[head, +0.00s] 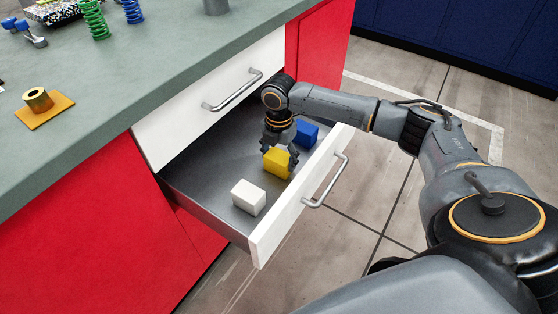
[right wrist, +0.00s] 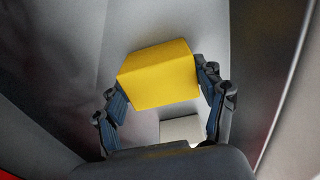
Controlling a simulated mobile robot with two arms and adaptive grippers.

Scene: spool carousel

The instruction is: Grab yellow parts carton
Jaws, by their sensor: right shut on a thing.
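The yellow parts carton (head: 276,163) is a small yellow box inside the open drawer (head: 215,205), between a white carton and a blue carton. My right gripper (head: 278,150) reaches down into the drawer from above and is shut on the yellow carton. In the right wrist view the yellow carton (right wrist: 158,75) sits between the fingers of the right gripper (right wrist: 160,90), one side on each face. Whether the carton still touches the drawer floor cannot be told. My left gripper is not in view.
A white carton (head: 248,197) lies nearer in the drawer and a blue carton (head: 305,133) lies just behind the yellow one. The drawer front with its handle (head: 326,180) stands on the right. The grey counter (head: 130,85) above holds springs and a brass spool on an orange plate (head: 45,110).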

